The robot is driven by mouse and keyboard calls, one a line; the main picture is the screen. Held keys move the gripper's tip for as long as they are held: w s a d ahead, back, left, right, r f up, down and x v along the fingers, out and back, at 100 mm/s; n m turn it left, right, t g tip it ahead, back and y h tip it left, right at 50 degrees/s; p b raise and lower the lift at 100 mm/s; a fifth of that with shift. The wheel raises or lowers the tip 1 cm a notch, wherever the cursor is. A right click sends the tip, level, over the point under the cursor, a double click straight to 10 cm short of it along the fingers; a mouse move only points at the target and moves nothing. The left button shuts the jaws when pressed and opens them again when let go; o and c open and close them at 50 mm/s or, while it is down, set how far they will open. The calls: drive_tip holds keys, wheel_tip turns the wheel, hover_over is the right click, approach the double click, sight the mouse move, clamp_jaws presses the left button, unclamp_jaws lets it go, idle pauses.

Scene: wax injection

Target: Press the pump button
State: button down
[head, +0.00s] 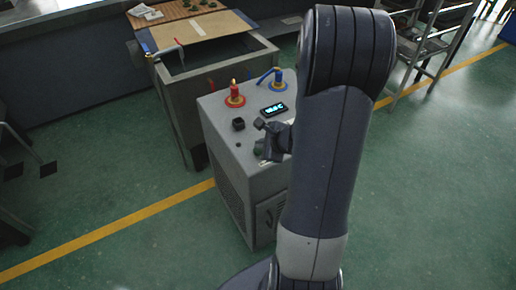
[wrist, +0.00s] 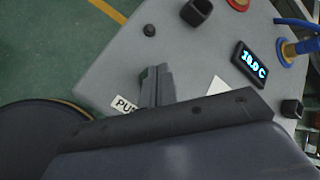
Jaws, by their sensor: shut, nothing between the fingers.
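The grey wax machine (head: 222,113) stands in the middle of the head view, and its top panel also fills much of the wrist view (wrist: 110,70). A white label (wrist: 124,104) beginning "PU" lies on the panel, partly covered by my gripper. My gripper (head: 265,148) is shut and empty over the front part of the panel. In the wrist view its fingers (wrist: 154,74) point down beside the label. I cannot clearly make out the pump button; a dark greenish patch shows at the fingertips. Whether they touch it cannot be told.
A red valve (head: 235,97), a blue valve (head: 278,81), a lit display (head: 274,110) and a black square knob (head: 238,124) stand on the panel. A small black knob (wrist: 149,30) is near my fingertips. A bench (head: 180,100) stands behind.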

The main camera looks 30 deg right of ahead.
drive_tip(key=shift+f, duration=0.2)
drive_tip(key=shift+f+b, duration=0.3)
drive_tip(key=shift+b, duration=0.4)
drive_tip(key=shift+r, duration=0.45)
drive_tip(key=shift+r+p, duration=0.1)
drive_tip(key=shift+p, duration=0.25)
wheel_tip(320, 180, up, 6)
drive_tip(key=p, duration=0.4)
drive_tip(key=shift+p, duration=0.3)
